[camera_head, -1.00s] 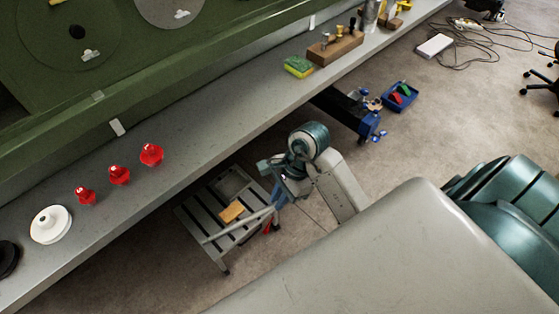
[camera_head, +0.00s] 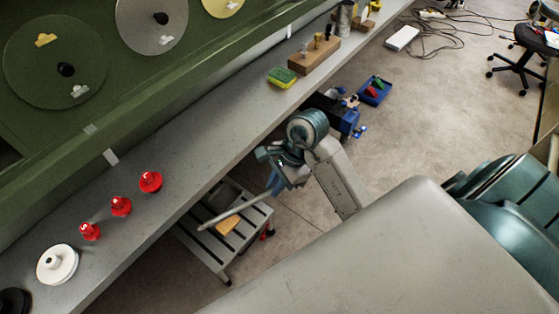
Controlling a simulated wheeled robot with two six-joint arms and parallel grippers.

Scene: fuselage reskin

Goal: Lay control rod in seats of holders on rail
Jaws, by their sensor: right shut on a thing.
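My right gripper (camera_head: 276,184) is shut on the control rod (camera_head: 235,212), a long thin grey bar. It holds the rod near its right end, over the step stool and out in front of the bench. The rod points down-left in the picture, apart from the bench. Three red knob-like pieces (camera_head: 121,206) stand in a row on the grey ledge (camera_head: 190,140); they may be the holders on the rail, but their seats are too small to make out. My left gripper is not in view.
A grey step stool (camera_head: 254,218) with an orange block (camera_head: 228,227) stands below the rod. A white round piece (camera_head: 57,264), a sponge (camera_head: 282,77) and a wooden block (camera_head: 313,54) sit on the ledge. A blue bin (camera_head: 375,90) is on the floor.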

